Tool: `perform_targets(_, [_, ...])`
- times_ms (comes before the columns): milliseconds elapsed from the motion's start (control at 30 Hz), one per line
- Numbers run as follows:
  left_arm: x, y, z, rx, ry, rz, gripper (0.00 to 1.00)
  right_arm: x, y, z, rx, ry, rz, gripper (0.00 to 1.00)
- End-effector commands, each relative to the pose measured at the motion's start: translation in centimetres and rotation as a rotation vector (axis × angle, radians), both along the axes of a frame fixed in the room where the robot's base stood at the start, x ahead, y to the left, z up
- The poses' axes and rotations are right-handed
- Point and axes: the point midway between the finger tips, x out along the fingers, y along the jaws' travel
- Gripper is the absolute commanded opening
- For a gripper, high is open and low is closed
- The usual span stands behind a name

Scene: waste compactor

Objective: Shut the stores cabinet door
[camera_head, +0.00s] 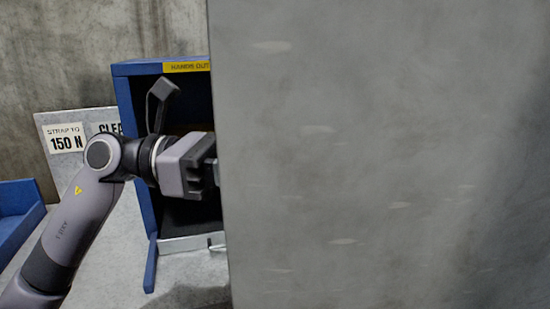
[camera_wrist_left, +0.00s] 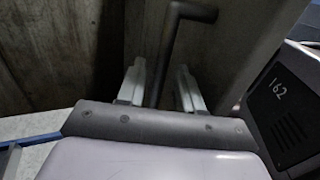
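A large grey panel (camera_head: 380,160), which looks like the stores cabinet door, fills the right of the head view at close range. My left gripper (camera_head: 214,172) is at its left edge, and its fingertips are hidden there. In the left wrist view, my left gripper (camera_wrist_left: 160,84) is open, with one finger on each side of a dark bent bar handle (camera_wrist_left: 167,45). The handle's upper end bends right to a grey-brown surface (camera_wrist_left: 245,45), likely the same door. Narrow gaps seem to show between fingers and bar; contact is unclear. My right gripper is out of view.
Behind my left arm stands a blue-framed box (camera_head: 135,70) with a dark opening and a yellow "HANDS OUT" label (camera_head: 187,67). A white sign (camera_head: 65,142) reads "150 N". A blue bin (camera_head: 20,215) is at the far left. The panel blocks the view to the right.

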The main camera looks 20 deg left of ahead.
Motion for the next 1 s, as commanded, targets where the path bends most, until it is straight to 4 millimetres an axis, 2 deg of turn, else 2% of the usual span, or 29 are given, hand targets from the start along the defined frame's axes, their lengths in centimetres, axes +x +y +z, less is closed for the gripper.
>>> perform_targets(200, [0.3,-1.9,0.1,-0.002,0.002,-0.001,0.36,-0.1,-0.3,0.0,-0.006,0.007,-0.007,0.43])
perform_targets(467, [0.4,-2.0,0.0,-0.002,0.002,0.0,0.36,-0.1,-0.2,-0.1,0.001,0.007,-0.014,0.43])
perform_targets(567, [0.4,-2.0,0.0,-0.003,0.003,0.0,0.06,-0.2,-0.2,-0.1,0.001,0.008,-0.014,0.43])
perform_targets(600, [0.4,-2.0,0.0,-0.003,0.003,0.0,0.0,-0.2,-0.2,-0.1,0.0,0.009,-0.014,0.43])
perform_targets(1000, [0.4,-2.0,0.0,-0.003,0.003,0.001,0.0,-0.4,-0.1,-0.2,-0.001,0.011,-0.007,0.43])
